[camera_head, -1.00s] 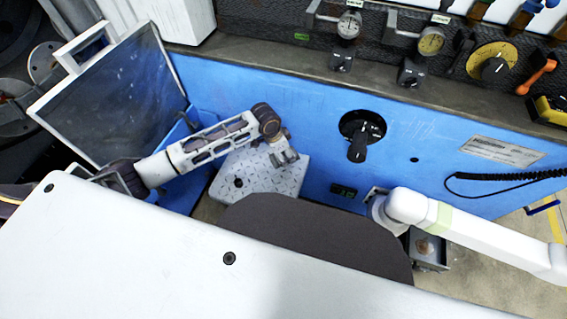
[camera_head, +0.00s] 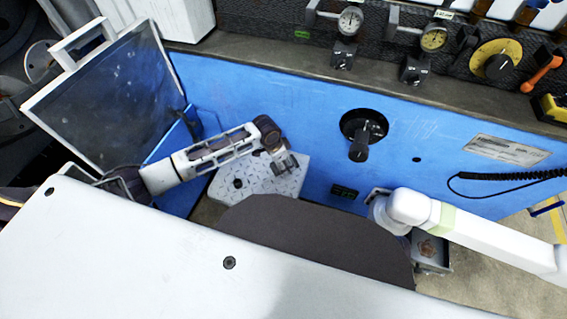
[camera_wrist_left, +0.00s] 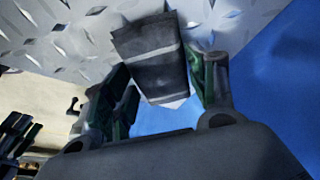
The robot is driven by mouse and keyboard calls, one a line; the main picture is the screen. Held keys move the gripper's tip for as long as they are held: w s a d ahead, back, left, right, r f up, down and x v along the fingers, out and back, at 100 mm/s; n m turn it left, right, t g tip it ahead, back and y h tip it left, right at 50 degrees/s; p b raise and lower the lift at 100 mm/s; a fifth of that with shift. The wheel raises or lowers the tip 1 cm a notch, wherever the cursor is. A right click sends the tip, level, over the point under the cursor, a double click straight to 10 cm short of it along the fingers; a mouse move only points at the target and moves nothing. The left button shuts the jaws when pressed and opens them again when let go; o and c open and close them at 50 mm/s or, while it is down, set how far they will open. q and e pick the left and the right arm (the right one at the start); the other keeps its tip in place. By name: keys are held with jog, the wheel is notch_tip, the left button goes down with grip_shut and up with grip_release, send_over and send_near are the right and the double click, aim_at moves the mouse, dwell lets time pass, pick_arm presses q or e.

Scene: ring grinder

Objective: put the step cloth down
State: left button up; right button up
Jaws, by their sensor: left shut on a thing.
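The step cloth (camera_wrist_left: 152,55) is a folded dark grey cloth with a lighter stripe. In the left wrist view it sits between the two fingers of my left gripper (camera_wrist_left: 168,92), which is shut on it. Its far end overlaps the diamond-patterned metal step (camera_wrist_left: 70,38); I cannot tell whether it touches. In the head view my left gripper (camera_head: 284,166) is over the back right part of the step (camera_head: 258,183), and the cloth cannot be made out clearly.
A blue machine panel (camera_head: 240,95) with a black knob (camera_head: 358,148) rises behind the step. A framed dark screen (camera_head: 105,100) stands at the left. A small open metal box (camera_head: 432,262) is on the floor at the right, below a white arm link.

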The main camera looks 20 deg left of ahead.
aim_at(276, 166)
pick_arm(q)
jog(key=shift+f, duration=0.3)
pick_arm(e)
jog(key=shift+r, duration=0.3)
pick_arm(q)
jog(key=shift+f, duration=0.1)
pick_arm(e)
jog(key=shift+f, duration=0.1)
pick_arm(q)
jog(key=o, duration=0.9)
pick_arm(e)
jog(key=shift+f, duration=0.1)
pick_arm(q)
jog(key=shift+a+r, duration=0.15)
jog(key=shift+r, duration=0.55)
jog(key=p+v, duration=0.2)
jog(key=v, duration=0.3)
jog(key=shift+s, duration=0.1)
jog(key=shift+p+v, duration=0.7)
jog(key=shift+v, duration=2.2)
pick_arm(e)
notch_tip(276, 166, down, 8)
jog(key=d, duration=0.1)
jog(key=shift+s+d, duration=0.35)
jog(key=shift+s, duration=0.05)
